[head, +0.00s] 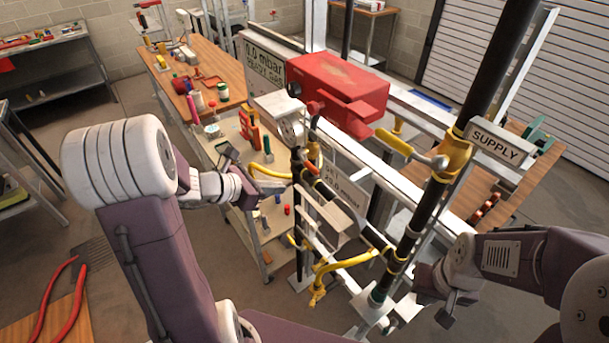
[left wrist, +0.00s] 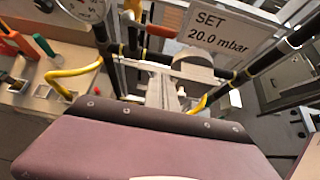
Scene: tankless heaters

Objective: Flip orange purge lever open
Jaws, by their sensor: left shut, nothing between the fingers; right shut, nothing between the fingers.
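A small orange-red lever (left wrist: 160,31) sits on the dark pipework near the top of the left wrist view; a red-orange part shows on the same pipework in the head view (head: 311,170). I cannot be sure that it is the purge lever. Yellow levers show at the upper right pipe (head: 394,142), at the left (head: 270,172) and low in front (head: 345,262). My left gripper (head: 250,190) is left of the pipework, apart from the red-orange part; its fingers are hard to make out. My right gripper (head: 447,306) is shut and empty, low beside the black supply pipe.
A red box (head: 335,88) is mounted above the pipework. A SUPPLY sign (head: 497,140) and a SET 20.0 mbar sign (left wrist: 222,32) hang by the pipes. A tool cart (head: 235,150) stands behind my left wrist.

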